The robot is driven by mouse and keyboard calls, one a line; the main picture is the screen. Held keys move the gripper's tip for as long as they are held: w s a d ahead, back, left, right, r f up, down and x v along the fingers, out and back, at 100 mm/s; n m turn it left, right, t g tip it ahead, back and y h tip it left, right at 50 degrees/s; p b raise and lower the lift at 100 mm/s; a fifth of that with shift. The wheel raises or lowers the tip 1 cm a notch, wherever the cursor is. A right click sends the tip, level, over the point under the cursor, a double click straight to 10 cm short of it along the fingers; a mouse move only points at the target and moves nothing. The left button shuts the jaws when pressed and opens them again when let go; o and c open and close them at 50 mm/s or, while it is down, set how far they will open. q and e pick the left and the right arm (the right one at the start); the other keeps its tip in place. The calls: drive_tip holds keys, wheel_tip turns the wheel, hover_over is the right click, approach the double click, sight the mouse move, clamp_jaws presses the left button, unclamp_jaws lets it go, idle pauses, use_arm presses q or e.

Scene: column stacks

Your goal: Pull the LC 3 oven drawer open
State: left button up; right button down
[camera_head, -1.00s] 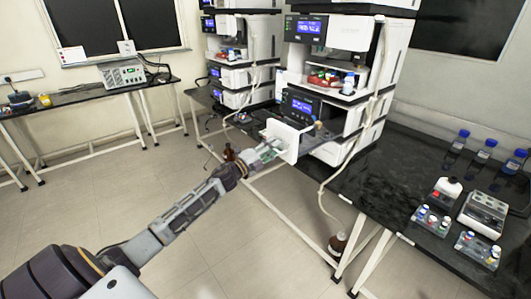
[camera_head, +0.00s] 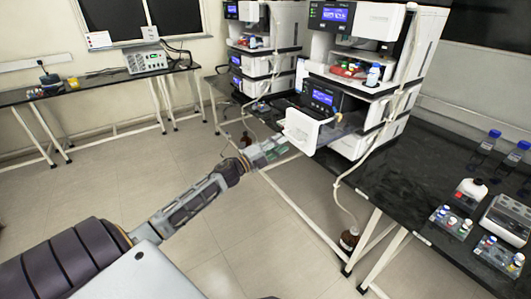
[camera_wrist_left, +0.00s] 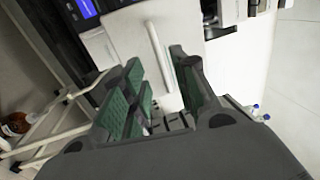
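The LC 3 oven drawer shows a white front (camera_head: 302,129) standing out from the lower part of the nearer instrument stack, with a gap behind it, so the drawer is pulled out. In the left wrist view the white front (camera_wrist_left: 128,38) has a long, upright bar handle (camera_wrist_left: 159,54). My left gripper (camera_head: 280,148) is just in front of the drawer front. Its green-padded fingers (camera_wrist_left: 160,68) are spread apart, with the handle's lower part showing between them and no visible grip on it. My right gripper is not in view.
The nearer stack (camera_head: 372,55) stands on a black bench (camera_head: 400,165); another stack (camera_head: 262,45) is behind it. A tube hangs beside the bench to a brown bottle (camera_head: 349,238) on the floor. Vials and bottles crowd the bench's right end. The floor at left is clear.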

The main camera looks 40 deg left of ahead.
use_arm(q)
drive_tip(key=v, duration=0.6)
idle(0.4)
drive_tip(key=shift+r, duration=0.1)
idle(0.6)
